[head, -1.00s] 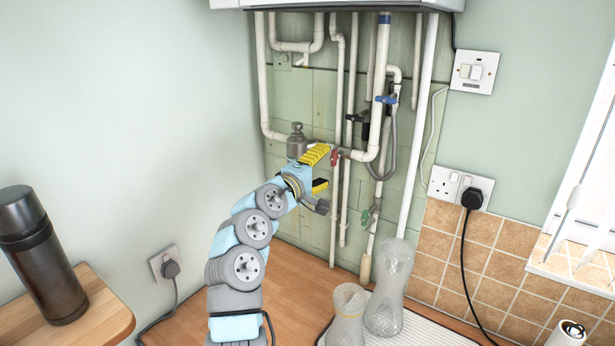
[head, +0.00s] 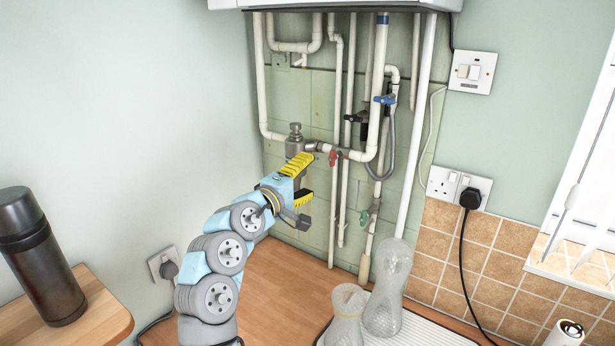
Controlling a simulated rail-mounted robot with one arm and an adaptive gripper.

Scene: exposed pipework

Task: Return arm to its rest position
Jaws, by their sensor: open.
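My gripper (head: 308,178) is in the head view, in front of the pipework, with its yellow-padded jaws apart and nothing between them. My blue and grey arm reaches up to it from the lower middle. The white pipes (head: 383,85) run down the wall behind, with a red valve handle (head: 333,158) just right of the gripper. A grey metal fitting (head: 295,140) stands just behind and above the upper jaw. In the picture the jaw tip overlaps the pipe near that fitting; I cannot tell whether they touch.
A dark flask (head: 40,257) stands on a wooden table (head: 95,318) at left. Two clear vases (head: 388,288) (head: 346,312) stand on a ribbed white board (head: 425,330) at right. A plugged socket (head: 163,264) is on the left wall. Worktop between is clear.

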